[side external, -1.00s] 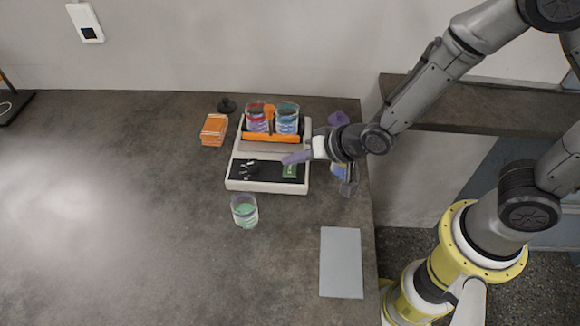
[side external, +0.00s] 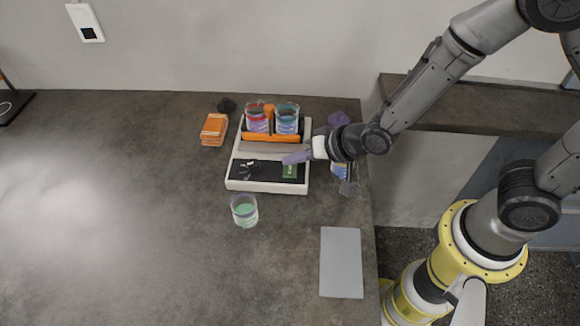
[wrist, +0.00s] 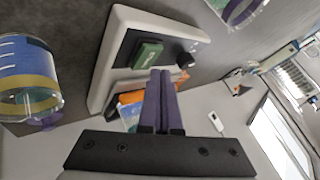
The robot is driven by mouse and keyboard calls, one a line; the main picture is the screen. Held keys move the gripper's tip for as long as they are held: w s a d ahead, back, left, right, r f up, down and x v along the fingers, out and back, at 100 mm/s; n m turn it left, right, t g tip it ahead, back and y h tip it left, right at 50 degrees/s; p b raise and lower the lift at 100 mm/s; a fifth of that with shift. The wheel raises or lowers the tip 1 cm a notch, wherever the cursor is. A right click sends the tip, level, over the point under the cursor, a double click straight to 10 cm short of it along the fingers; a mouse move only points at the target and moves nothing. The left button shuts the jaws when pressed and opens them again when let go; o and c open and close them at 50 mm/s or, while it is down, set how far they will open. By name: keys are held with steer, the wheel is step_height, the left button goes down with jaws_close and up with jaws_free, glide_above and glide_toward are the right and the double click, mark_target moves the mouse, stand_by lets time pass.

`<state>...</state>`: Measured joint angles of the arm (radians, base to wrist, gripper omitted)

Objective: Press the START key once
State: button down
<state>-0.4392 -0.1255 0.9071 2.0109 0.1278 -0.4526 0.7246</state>
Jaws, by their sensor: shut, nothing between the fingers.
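The shaker (side external: 236,181) is a white machine with a black front panel. The green START key (side external: 290,172) sits at the right of that panel, and it also shows in the wrist view (wrist: 147,54). A black knob (wrist: 187,59) is beside it on the panel. My gripper (side external: 286,160) has its purple fingers shut and empty. In the side view the fingertips are over the panel, close to the key. In the wrist view the fingertips (wrist: 160,72) appear just beside the key's edge. I cannot tell whether they touch it.
Two beakers (side external: 287,119) stand behind an orange bar (side external: 270,138) on the shaker. A beaker with green contents (side external: 244,211) stands in front. An orange stack (side external: 214,130) is left, a grey pad (side external: 341,262) at front right. The left of the table is clear.

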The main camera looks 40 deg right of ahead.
steer(key=shift+f, duration=0.15)
stand_by(0.7)
steer(key=shift+f, duration=0.25)
